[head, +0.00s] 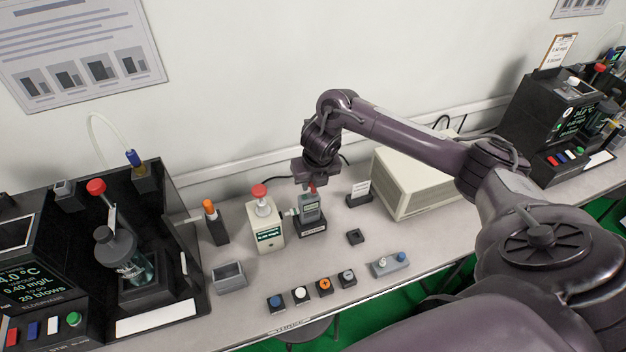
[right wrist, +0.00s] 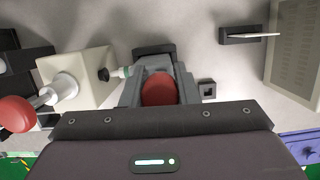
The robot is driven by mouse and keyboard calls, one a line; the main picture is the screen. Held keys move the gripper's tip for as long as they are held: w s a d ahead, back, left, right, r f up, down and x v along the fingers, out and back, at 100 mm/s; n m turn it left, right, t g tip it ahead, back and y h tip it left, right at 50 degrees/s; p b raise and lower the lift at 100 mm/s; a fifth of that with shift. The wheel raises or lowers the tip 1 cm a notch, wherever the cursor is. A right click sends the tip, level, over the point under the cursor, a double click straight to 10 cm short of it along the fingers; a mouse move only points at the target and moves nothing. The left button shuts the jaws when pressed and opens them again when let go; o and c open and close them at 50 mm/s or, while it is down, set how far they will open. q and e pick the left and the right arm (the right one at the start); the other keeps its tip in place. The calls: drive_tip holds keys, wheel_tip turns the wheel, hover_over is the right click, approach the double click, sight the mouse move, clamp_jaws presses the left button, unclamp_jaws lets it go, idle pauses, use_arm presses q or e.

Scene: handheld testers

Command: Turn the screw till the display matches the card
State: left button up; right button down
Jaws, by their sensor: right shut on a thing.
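A grey handheld tester (head: 310,212) stands upright in a black holder (head: 313,231), its small display facing the front, too small to read. My right gripper (head: 312,186) points down just above it, shut on a red handle-like piece (right wrist: 158,90) that shows between the fingers. The piece's lower end, and any screw under it, is hidden. A white card (head: 361,187) stands in a black base to the right; its text is too small to read. A cream box (head: 267,226) with a red knob and lit green display stands left, joined to the tester by a short nozzle (right wrist: 122,72).
A large cream instrument (head: 415,185) stands right, behind my right arm. A black bench unit (head: 165,320) fills the left.

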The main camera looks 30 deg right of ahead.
drive_tip(key=shift+m+g+h+p, duration=0.3)
drive_tip(key=shift+m+h+p, duration=0.1)
drive_tip(key=shift+m+p, duration=1.55)
drive_tip(key=shift+s+r+m+h+p, duration=0.1)
drive_tip(key=shift+m+h+p, duration=0.3)
drive_tip(key=shift+m+p, duration=0.9)
drive_tip(key=shift+d+m+g+p, duration=0.1)
drive_tip(key=shift+m+g+p, duration=0.2)
drive_tip(key=shift+m+p, duration=0.6)
drive_tip(key=shift+p, duration=0.35)
